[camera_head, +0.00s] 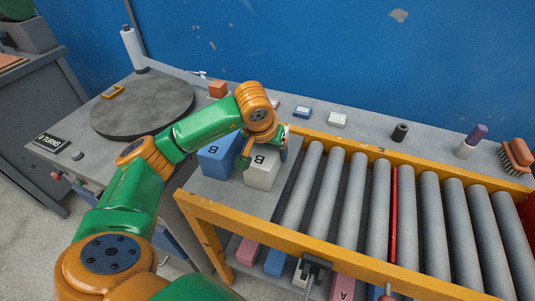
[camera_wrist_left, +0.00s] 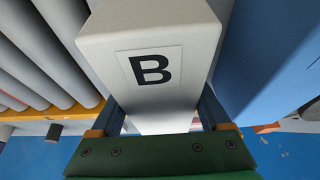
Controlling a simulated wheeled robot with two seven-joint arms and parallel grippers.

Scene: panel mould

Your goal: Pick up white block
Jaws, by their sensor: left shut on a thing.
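The white block (camera_head: 262,173) with a black letter B is at the right end of the grey plate, at the left end of the rollers. My left gripper (camera_head: 264,146) reaches over it from behind and is shut on it. In the left wrist view the white block (camera_wrist_left: 150,68) sits between the two fingers of the left gripper (camera_wrist_left: 160,112), its B face towards the camera. I cannot tell whether its underside touches the plate. My right gripper is not in view.
A blue block (camera_head: 218,158) with a B stands close to the left of the white block. The roller conveyor (camera_head: 345,190) with a yellow frame runs right. A round grey turntable (camera_head: 140,108) is at left. Small items, including a black cylinder (camera_head: 400,132) and a brush (camera_head: 516,155), line the back ledge.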

